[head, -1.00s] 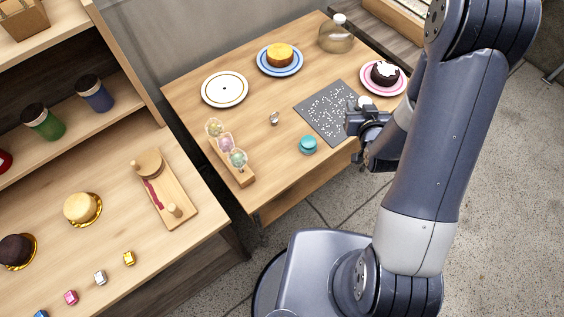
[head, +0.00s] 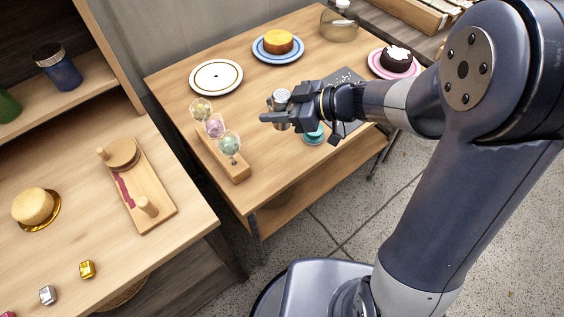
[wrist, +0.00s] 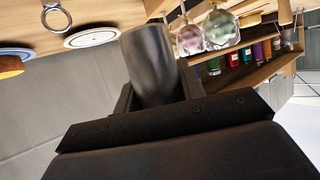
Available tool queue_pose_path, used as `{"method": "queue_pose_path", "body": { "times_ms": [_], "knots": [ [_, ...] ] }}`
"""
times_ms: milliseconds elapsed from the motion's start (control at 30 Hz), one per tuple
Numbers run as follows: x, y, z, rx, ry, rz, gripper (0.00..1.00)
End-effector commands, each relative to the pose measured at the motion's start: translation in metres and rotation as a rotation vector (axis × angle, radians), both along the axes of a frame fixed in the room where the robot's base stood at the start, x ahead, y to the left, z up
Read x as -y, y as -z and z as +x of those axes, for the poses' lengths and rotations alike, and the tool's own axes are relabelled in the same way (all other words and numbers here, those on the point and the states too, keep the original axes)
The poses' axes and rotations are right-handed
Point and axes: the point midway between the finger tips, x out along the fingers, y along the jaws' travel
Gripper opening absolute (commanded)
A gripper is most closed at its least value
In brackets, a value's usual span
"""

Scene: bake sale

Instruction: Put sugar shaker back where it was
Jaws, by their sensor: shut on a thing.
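The sugar shaker (head: 282,96) is a small silver cylinder with a dotted top. My gripper (head: 279,115) is shut on it and holds it upright in the head view, above the wooden table (head: 185,95), between the stand of glass-like pops and the dark mat. In the wrist view the shaker (wrist: 150,65) is a dark metallic cylinder between the jaws. A small metal ring (wrist: 57,17) lies on the table in the wrist view; my gripper seems to hide it in the head view. The dark mat (head: 345,75) with white specks is partly hidden behind my arm.
The stand with pops (head: 232,168) is close left of my gripper. A teal round item (head: 313,138) sits just below my arm. A white plate (head: 216,76), a cake on a blue plate (head: 265,56) and a dark cake on a pink plate (head: 412,70) stand farther back.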

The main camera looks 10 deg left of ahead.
Motion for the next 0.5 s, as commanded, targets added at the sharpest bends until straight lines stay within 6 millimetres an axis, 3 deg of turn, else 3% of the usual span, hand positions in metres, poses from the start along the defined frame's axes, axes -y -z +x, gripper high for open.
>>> {"method": "queue_pose_path", "body": {
  "times_ms": [167,400,500],
  "knots": [
    [-0.001,0.014,-0.006,-0.001,-0.048,0.001,0.13],
    [-0.001,0.058,-0.007,-0.003,-0.052,0.0,0.13],
    [-0.001,0.068,-0.007,-0.002,-0.051,0.001,0.13]
  ]
}}
